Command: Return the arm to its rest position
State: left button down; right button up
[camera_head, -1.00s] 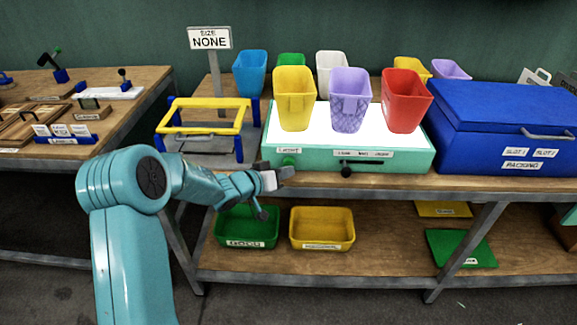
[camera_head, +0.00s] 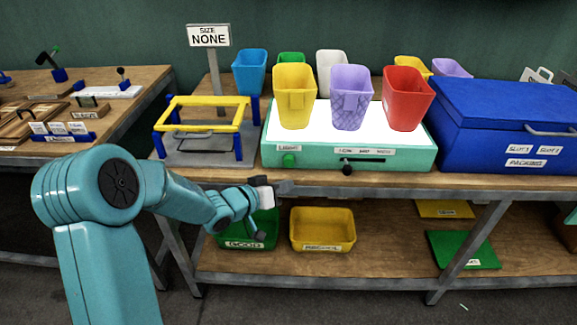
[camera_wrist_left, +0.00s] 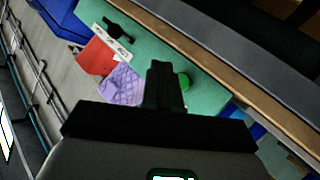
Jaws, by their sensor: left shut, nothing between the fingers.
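My left arm, teal, comes in from the lower left in the head view. Its gripper (camera_head: 275,190) is at the front edge of the bench, just below the teal light box, and is shut and empty. In the left wrist view the shut dark fingers (camera_wrist_left: 165,85) show in front of the teal box side, with its green button (camera_wrist_left: 184,80) beside them. My right arm and gripper are not in view.
On the teal light box (camera_head: 330,155) stand yellow (camera_head: 294,97), purple (camera_head: 350,98) and red (camera_head: 407,98) cups. A yellow-framed press (camera_head: 205,125) is at its left, a blue case (camera_head: 500,115) at its right. Green (camera_head: 265,222) and yellow (camera_head: 323,230) bins sit on the lower shelf.

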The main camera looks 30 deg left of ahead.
pick_arm(q)
jog(key=shift+s, duration=0.1)
dwell(0.4)
jog(key=s+d+f+g+h+p, duration=0.15)
jog(key=d+f+p, duration=0.25)
jog(key=d, duration=0.5)
jog(key=s+d+f+g+h+p, duration=0.1)
jog(key=s+d+f+g+p, duration=0.2)
jog(key=d, duration=0.5)
jog(key=s+d+f+g+p, duration=0.1)
jog(key=s+d+f+g, duration=0.1)
jog(key=s, duration=0.5)
jog(key=s+d+f+g+y, duration=0.1)
jog(key=s+d+f+g, duration=0.1)
jog(key=s+f+g, duration=0.2)
jog(key=s+d+f+m+g+p, duration=0.1)
jog(key=s+d+f+g, duration=0.1)
jog(key=s+f, duration=0.4)
jog(key=s+g, duration=0.1)
jog(key=s, duration=0.3)
jog(key=shift+s+p, duration=0.25)
jog(key=shift+p, duration=0.05)
jog(key=shift+y, duration=0.25)
